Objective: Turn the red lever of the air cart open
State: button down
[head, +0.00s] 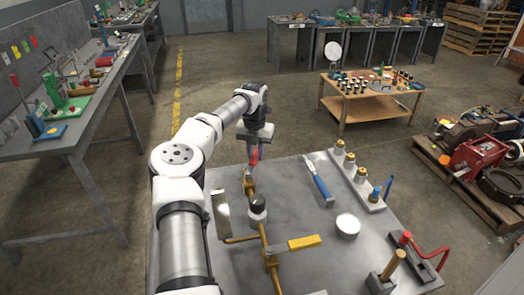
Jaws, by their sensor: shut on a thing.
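My arm reaches out over the grey metal cart top (290,190), and my gripper (253,152) points down near its far left edge. The gripper is shut on the red lever (254,158), of which only a small red part shows below the jaws. The lever sits above a brass fitting (248,186) at the far end of a brass pipe run. The exact angle of the lever is hidden by the gripper.
Close to the gripper on the cart are a black-topped gauge or knob (258,205), a yellow-handled lever (304,242) and an upright metal plate (221,214). A blue-handled tool (319,182), a white round tin (347,226) and a rack of brass fittings (358,182) stand right.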

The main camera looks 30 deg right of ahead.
jog(key=a+n, duration=0.1)
jog(key=w+n, duration=0.1)
jog(key=shift+w+a+r+n+p, duration=0.1)
jog(key=shift+w+a+n+p, duration=0.05)
jog(key=shift+a+n+p, duration=0.2)
jog(key=shift+w+a+n+p, duration=0.25)
jog(key=shift+a+n, duration=0.25)
jog(key=shift+n, duration=0.25)
jog(key=shift+w+a+n+p, duration=0.2)
jog(key=shift+a+n, duration=0.3)
jog(key=shift+n, duration=0.2)
jog(key=c, duration=1.2)
grip_release()
jog(key=shift+a, duration=0.1)
jog(key=shift+c, duration=0.2)
notch_tip(320, 180, up, 14)
jog(key=b, duration=0.2)
jog(key=shift+b, duration=0.35)
jog(key=shift+s+f, duration=0.1)
jog(key=shift+f, duration=0.15)
